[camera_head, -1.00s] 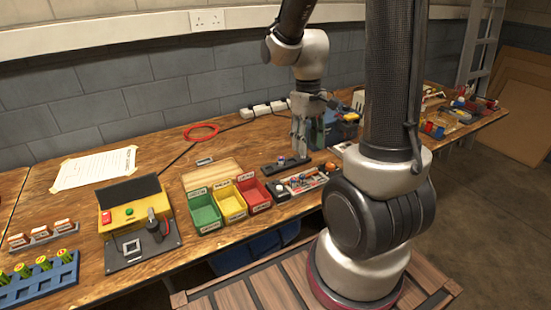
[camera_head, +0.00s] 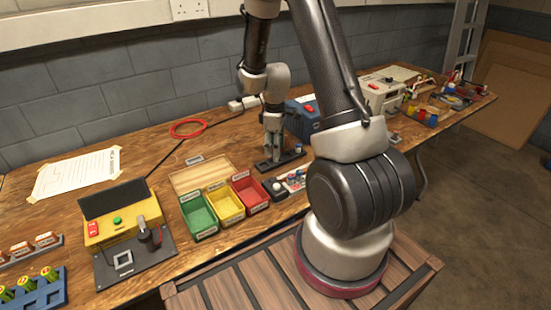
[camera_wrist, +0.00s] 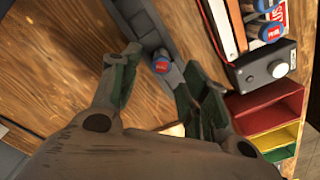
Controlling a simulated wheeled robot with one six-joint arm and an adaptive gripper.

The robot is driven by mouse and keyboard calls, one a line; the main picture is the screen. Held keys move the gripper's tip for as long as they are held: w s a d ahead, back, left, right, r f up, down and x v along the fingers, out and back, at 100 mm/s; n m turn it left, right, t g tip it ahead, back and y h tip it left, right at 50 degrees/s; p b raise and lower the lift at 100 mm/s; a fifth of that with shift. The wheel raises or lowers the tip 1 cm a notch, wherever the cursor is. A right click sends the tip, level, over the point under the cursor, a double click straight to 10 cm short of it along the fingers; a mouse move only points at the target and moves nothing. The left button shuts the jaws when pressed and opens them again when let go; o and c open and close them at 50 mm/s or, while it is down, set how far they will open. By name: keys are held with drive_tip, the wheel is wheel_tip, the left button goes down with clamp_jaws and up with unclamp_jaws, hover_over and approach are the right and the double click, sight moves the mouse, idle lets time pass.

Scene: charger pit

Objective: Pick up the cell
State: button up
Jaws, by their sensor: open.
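In the wrist view a small cell with a red top and blue rim (camera_wrist: 161,65) sits in a dark narrow tray (camera_wrist: 140,25). My gripper (camera_wrist: 158,70) is open, with one green-padded finger on each side of the cell; I cannot tell whether either touches it. In the head view my gripper (camera_head: 272,155) points down over the same dark tray (camera_head: 292,157) on the bench. The cell between the fingers is hard to make out there. A blue upright piece (camera_head: 298,148) stands at the tray's right end.
Green, yellow and red bins (camera_head: 227,204) stand left of the tray's front. A black box with a white knob (camera_wrist: 265,66) is close by. A blue case (camera_head: 302,115) stands behind the tray. A yellow-and-black tester (camera_head: 122,225) and a battery rack (camera_head: 35,292) are at left.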

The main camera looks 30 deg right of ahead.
wheel_tip(320, 180, down, 4)
drive_tip(key=shift+s+d+r, duration=0.1)
drive_tip(key=shift+s, duration=0.05)
clamp_jaws()
